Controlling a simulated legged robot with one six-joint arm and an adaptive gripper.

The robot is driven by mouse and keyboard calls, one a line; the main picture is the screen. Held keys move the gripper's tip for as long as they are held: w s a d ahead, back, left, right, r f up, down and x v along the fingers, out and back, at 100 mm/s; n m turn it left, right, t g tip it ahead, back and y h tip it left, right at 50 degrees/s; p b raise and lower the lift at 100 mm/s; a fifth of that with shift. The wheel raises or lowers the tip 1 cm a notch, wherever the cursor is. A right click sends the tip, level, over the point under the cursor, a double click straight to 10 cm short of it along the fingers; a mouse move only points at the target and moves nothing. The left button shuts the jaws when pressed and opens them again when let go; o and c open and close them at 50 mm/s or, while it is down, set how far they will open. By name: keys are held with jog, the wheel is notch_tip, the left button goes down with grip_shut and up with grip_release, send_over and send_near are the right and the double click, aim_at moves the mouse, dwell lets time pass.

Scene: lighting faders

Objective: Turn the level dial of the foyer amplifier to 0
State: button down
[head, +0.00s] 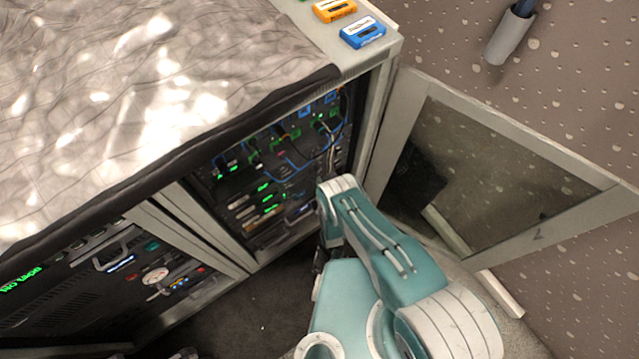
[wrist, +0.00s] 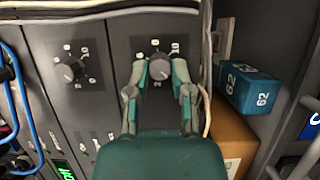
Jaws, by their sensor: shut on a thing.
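A dark panel in the wrist view carries two grey dials with white marks around them. My gripper (wrist: 160,75) has its two fingers on either side of the right dial (wrist: 160,66), shut on it. The lower part of that dial's scale is partly hidden by the fingers. The left dial (wrist: 70,70) stands free on the panel beside it. No label naming the foyer amplifier is readable. In the head view my gripper is hidden behind my teal arm, which reaches to the open rack cabinet (head: 392,115).
A blue box marked 62 (wrist: 252,88) sits on a brown carton (wrist: 230,135) right of the panel. White cables (wrist: 206,50) run close beside the right dial. The cabinet's glazed door (head: 540,140) stands open at right. A grey cloth (head: 100,120) covers the top.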

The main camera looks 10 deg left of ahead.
jog(key=shift+s+a+f, duration=0.1)
jog(key=shift+s+a, duration=0.05)
jog(key=c, duration=0.5)
grip_release()
jog(key=shift+a, duration=0.1)
jog(key=shift+d, duration=0.2)
